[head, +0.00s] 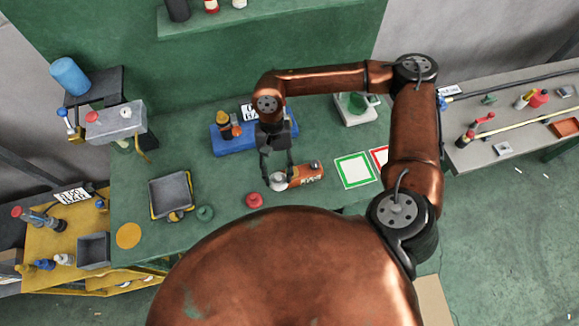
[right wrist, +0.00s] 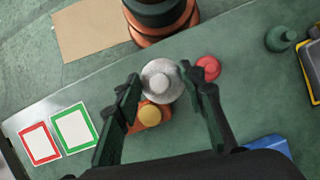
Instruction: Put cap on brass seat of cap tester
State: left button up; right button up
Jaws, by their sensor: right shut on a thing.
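A silver-grey round cap (right wrist: 161,81) with a raised middle sits between the fingers of my right gripper (right wrist: 161,88) in the right wrist view. In the head view my right gripper (head: 277,170) points down, shut on the cap (head: 279,183), beside an orange labelled can (head: 308,173). I cannot tell for certain which part is the tester's brass seat. My left gripper is not in view.
A blue stand (head: 222,147) with an orange and black fitting is behind the gripper. A green-framed square (head: 354,170) lies right of the can.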

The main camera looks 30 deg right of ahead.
jog(key=s+a+r+m+t+y+p, duration=0.1)
jog(key=s+a+r+m+y+p, duration=0.15)
jog(key=s+r+m, duration=0.3)
jog(key=m+p, duration=0.2)
jog(key=p, duration=0.3)
send_over(302, 174)
jog(key=w+a, duration=0.1)
jog(key=a, duration=0.3)
jog(key=shift+n+t, duration=0.25)
jog(key=shift+t, duration=0.05)
jog(key=f, duration=0.8)
jog(key=shift+w+d+f, duration=0.15)
jog(key=shift+d+f, duration=0.1)
jog(key=shift+f, duration=0.15)
jog(key=shift+w+d+f, duration=0.25)
jog(key=shift+d+f, duration=0.05)
jog(key=shift+f, duration=0.15)
notch_tip(302, 174, down, 3)
jog(key=shift+w+r+p, duration=0.1)
jog(key=shift+p, duration=0.95)
jog(key=shift+f, duration=0.25)
jog(key=shift+f+h, duration=0.1)
jog(key=shift+h, duration=0.15)
